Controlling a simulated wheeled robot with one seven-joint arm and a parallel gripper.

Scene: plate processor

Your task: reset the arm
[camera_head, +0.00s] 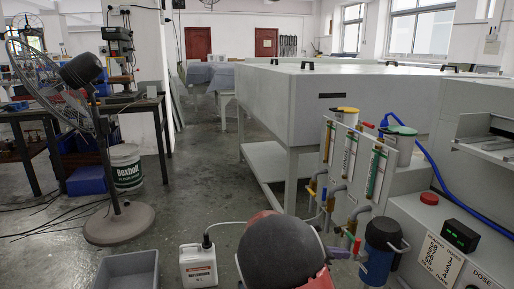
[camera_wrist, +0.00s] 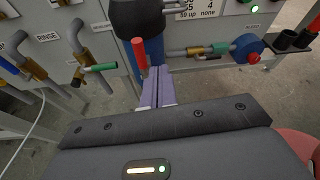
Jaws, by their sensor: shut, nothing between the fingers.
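My gripper (camera_wrist: 157,80) shows in the wrist view as two pale purple fingers pressed together, with nothing between them. Its tips are in front of the processor's pipework, just below and beside a red-handled valve (camera_wrist: 139,55). I cannot tell whether they touch it. The processor's grey panel (camera_wrist: 95,15) stands behind, with a green-handled brass valve (camera_wrist: 98,68) to the left and a blue-and-red valve (camera_wrist: 247,48) to the right.
The control box with a red button (camera_head: 429,198) and a blue canister (camera_head: 379,250) stand at the right. A white jug (camera_head: 198,264) and a grey bin (camera_head: 127,271) sit on the floor at the left, near a standing fan (camera_head: 118,222). The middle aisle is clear.

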